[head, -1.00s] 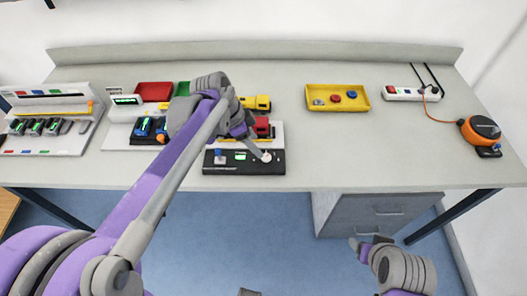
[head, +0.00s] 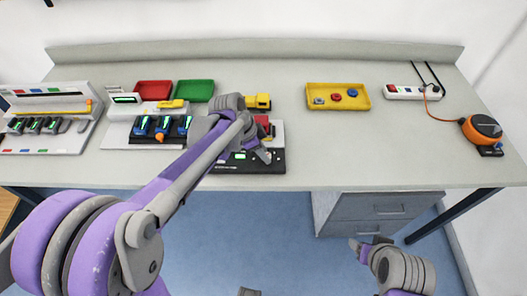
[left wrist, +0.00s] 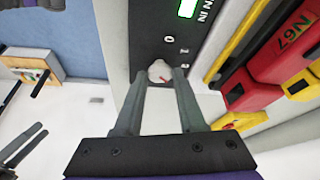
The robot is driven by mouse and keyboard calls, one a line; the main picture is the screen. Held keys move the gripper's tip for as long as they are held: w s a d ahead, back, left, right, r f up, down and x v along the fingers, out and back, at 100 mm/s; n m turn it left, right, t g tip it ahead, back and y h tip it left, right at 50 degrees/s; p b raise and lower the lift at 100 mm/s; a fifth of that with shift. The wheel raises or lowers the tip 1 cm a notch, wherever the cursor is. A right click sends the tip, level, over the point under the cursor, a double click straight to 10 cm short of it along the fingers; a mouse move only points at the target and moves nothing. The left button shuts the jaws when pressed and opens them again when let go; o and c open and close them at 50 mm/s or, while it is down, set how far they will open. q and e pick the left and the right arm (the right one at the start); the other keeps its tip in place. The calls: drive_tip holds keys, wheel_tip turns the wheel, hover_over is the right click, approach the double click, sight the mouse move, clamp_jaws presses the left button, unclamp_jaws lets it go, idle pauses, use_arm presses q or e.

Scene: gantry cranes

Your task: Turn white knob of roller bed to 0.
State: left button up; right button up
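The roller bed's black control panel (head: 220,168) is at the front middle of the table in the head view. The left wrist view shows the panel (left wrist: 148,20) close up, with a green display. Its white knob (left wrist: 160,71) has a red pointer mark aimed down and right, not at the printed 0 above it. My left gripper (left wrist: 160,76) is open, with one finger on each side of the knob; I cannot tell whether they touch it. In the head view my left gripper (head: 265,157) hides the knob. My right gripper (head: 368,243) is empty and looks open, in front of the table.
Red and yellow model vehicles stand just behind the panel, including a yellow one (head: 258,101). A device with blue switches (head: 142,126) is to the left. A yellow tray (head: 337,97) and a power strip (head: 411,93) lie to the right. The right front tabletop is clear.

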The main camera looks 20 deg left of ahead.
use_arm(q)
clamp_jaws()
drive_tip(key=n, duration=0.2)
drive_tip(key=n+t+y, duration=0.1)
drive_tip(key=n, duration=0.2)
drive_tip(key=shift+s+d+n+t+y, duration=0.15)
drive_tip(key=shift+d+n+t+y, duration=0.05)
drive_tip(key=shift+n+t+y, duration=0.1)
drive_tip(key=n+y, duration=0.1)
drive_tip(key=n, duration=0.1)
drive_tip(key=n+y+b, duration=0.1)
drive_tip(key=n, duration=0.2)
drive_tip(key=shift+d+t, duration=0.2)
drive_tip(key=shift+t, duration=0.1)
drive_tip(key=n+y, duration=0.1)
drive_tip(key=n, duration=0.3)
drive_tip(key=n+y, duration=0.1)
drive_tip(key=n, duration=0.2)
drive_tip(key=shift+d+y, duration=0.25)
drive_tip(key=shift+y, duration=0.05)
drive_tip(key=n+g+y, duration=0.1)
drive_tip(key=n, duration=0.2)
drive_tip(key=n+g, duration=0.1)
drive_tip(key=n, duration=0.2)
drive_tip(key=shift+w+d+y, duration=0.1)
drive_tip(key=shift+w+y, duration=0.1)
drive_tip(key=shift+y, duration=0.2)
drive_tip(key=shift+n+g, duration=0.3)
